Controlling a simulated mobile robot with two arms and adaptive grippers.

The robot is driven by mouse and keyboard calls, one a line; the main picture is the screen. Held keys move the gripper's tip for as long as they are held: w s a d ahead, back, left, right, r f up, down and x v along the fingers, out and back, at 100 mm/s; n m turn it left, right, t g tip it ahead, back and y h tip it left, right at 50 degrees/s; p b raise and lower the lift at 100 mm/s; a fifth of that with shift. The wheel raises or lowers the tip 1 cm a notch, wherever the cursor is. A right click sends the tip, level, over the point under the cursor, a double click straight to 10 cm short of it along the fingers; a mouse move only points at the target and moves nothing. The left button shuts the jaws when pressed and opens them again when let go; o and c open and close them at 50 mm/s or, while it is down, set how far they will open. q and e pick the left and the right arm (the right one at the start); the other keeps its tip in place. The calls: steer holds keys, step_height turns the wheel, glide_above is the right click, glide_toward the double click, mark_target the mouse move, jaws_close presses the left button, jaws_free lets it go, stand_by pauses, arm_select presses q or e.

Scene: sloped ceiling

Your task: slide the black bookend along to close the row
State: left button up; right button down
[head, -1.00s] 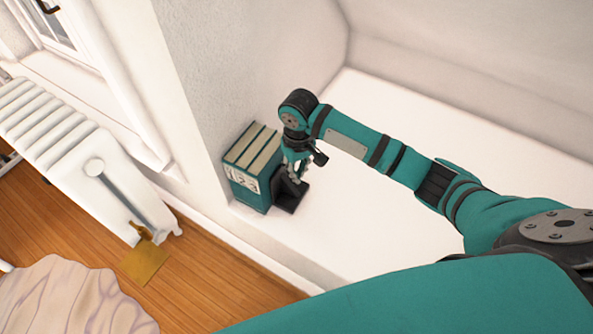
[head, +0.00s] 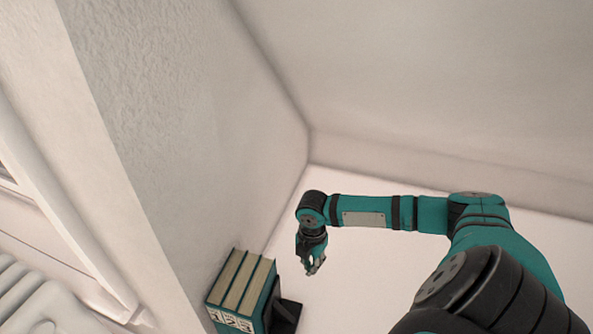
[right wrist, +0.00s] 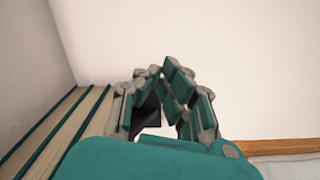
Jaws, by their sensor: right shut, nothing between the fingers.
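A row of three teal books (head: 241,286) with pale page edges and white labels stands against the wall in the head view. The black bookend (head: 288,313) is at the right side of the row, close against the last book; whether it touches is hard to tell. My right gripper (head: 314,270) is shut and empty, raised above and behind the bookend, apart from it. In the right wrist view the books (right wrist: 55,130) are at the left, and part of the dark bookend (right wrist: 150,113) shows behind my fingers (right wrist: 168,78). My left gripper is out of view.
The white ledge (head: 380,270) right of the bookend is clear apart from my arm above it. A wall (head: 180,110) rises at the left of the books. A white radiator (head: 45,310) is at the lower left.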

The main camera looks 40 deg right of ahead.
mark_target(297, 298)
step_height(297, 298, down, 9)
steer(key=shift+r+b, duration=0.1)
steer(key=shift+b, duration=1)
steer(key=shift+s+a, duration=0.15)
steer(key=shift+a, duration=0.5)
steer(key=shift+s+a, duration=0.15)
steer(key=shift+a, duration=0.45)
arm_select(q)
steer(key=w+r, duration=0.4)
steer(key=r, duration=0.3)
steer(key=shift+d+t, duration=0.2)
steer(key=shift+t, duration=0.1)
arm_select(e)
steer(key=shift+s+a+r, duration=0.1)
steer(key=shift+s+a, duration=0.05)
steer(key=shift+a, duration=0.55)
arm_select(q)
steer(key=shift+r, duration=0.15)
